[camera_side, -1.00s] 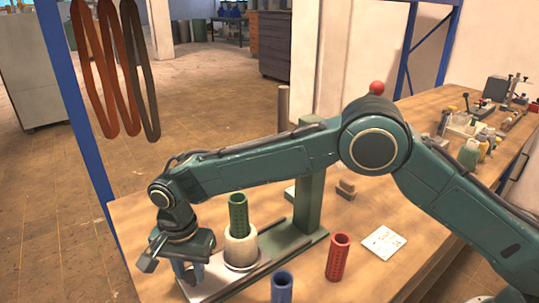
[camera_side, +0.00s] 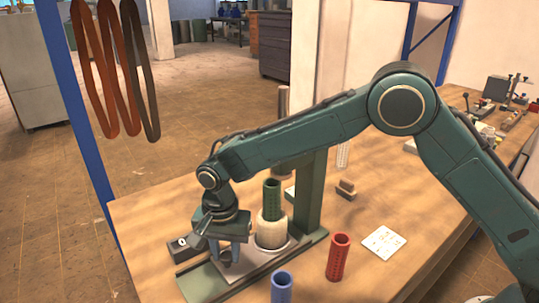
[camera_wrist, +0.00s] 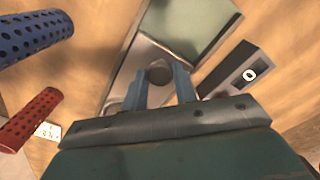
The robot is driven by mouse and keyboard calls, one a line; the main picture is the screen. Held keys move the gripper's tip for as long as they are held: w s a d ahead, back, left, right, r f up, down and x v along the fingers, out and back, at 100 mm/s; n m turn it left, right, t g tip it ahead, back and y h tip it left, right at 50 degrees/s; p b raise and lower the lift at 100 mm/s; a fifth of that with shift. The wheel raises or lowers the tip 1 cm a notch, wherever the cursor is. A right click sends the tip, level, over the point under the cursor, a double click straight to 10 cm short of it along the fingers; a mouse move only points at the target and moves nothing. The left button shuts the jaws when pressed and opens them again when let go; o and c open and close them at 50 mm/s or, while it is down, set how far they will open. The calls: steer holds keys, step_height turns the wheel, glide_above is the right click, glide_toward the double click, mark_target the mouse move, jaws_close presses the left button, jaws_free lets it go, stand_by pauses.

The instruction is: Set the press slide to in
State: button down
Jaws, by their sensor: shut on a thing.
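The press has a green base (camera_side: 203,281) and an upright green column (camera_side: 312,190). On the base lies the pale grey press slide (camera_side: 262,262). It bears a white cup (camera_side: 271,232) with a green perforated tube (camera_side: 272,198) standing in it, close to the column's front left. My gripper (camera_side: 230,257) is low over the slide's near left end, shut on its knob. The wrist view shows the dark round knob (camera_wrist: 158,73) between my blue fingers (camera_wrist: 158,88). The fingers partly hide the knob.
A small box with a "0" display (camera_side: 182,246) stands close left of my gripper. A blue perforated tube (camera_side: 281,289) and a red one (camera_side: 339,257) stand right of the base. A white card (camera_side: 383,243) lies farther right. Small blocks (camera_side: 346,189) lie behind.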

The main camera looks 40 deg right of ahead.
steer(key=shift+w+d+r, duration=0.1)
steer(key=shift+d, duration=1.55)
steer(key=c, duration=1.1)
jaws_free()
steer(key=shift+r, duration=0.1)
steer(key=shift+r, duration=0.55)
step_height(320, 180, up, 12)
steer(key=shift+r, duration=0.25)
